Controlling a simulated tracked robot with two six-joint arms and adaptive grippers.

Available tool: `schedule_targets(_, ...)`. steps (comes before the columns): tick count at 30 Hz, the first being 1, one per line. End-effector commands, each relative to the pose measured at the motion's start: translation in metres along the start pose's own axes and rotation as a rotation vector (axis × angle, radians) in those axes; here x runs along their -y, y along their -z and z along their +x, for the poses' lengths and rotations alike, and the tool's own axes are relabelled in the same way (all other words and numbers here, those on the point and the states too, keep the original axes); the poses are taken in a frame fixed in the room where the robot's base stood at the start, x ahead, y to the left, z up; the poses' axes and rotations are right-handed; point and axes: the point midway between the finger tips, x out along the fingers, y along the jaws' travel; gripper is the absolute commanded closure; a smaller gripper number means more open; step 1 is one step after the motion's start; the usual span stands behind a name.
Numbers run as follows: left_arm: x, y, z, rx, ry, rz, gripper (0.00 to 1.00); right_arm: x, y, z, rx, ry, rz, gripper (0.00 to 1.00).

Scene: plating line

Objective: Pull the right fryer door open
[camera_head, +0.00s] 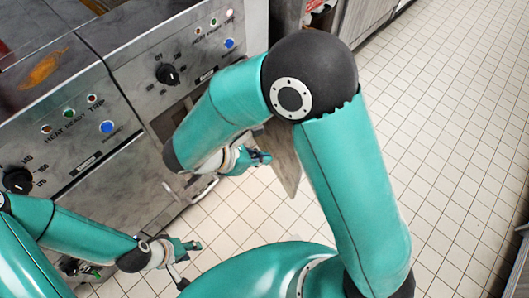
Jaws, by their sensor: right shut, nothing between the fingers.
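The right fryer (185,50) is a grey metal cabinet with a dark knob and coloured lights. A grey-brown panel (286,160), which looks like its right door, stands out from the cabinet front, partly hidden by my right arm. The cabinet opening shows brown beside my forearm. My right gripper (254,158) is shut and empty, at the near side of this panel; whether it touches the panel I cannot tell. My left gripper (190,262) is open and empty, low in front of the left fryer (85,130). A metal bar handle (204,190) shows below my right forearm.
The left fryer's control panel has a knob (17,180) and a blue button. An orange piece of food (42,68) lies on its top. White tiled floor (460,120) is clear to the right. A metal edge (520,262) shows at the lower right.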

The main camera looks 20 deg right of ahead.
Motion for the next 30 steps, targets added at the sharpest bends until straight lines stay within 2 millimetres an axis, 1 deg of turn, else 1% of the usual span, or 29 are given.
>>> schedule_targets(1,0.002,0.0,0.004,0.001,0.0,0.0,0.6,0.001,0.001,0.012,0.0,0.005,0.0,1.0)
schedule_targets(6,0.004,0.0,0.012,0.0,0.0,0.0,0.6,0.002,0.002,0.048,-0.001,0.009,0.002,1.0)
schedule_targets(11,0.007,0.0,0.019,0.0,0.0,0.0,0.6,0.002,0.001,0.08,-0.001,0.009,0.002,1.0)
schedule_targets(12,0.007,0.0,0.019,0.0,0.0,0.0,0.6,0.002,-0.003,0.085,-0.003,0.009,0.004,1.0)
schedule_targets(15,0.007,0.0,0.019,0.0,0.0,0.0,0.6,0.002,-0.015,0.094,-0.004,0.008,0.006,1.0)
schedule_targets(19,0.007,0.0,0.02,0.0,0.0,0.0,0.6,0.002,-0.024,0.103,-0.004,0.007,0.006,1.0)
schedule_targets(24,0.007,0.0,0.021,0.0,0.0,0.0,0.6,0.002,-0.028,0.106,-0.003,0.005,0.003,1.0)
schedule_targets(30,0.007,0.0,0.02,0.0,0.0,0.0,0.6,0.002,-0.029,0.106,-0.003,0.006,0.003,1.0)
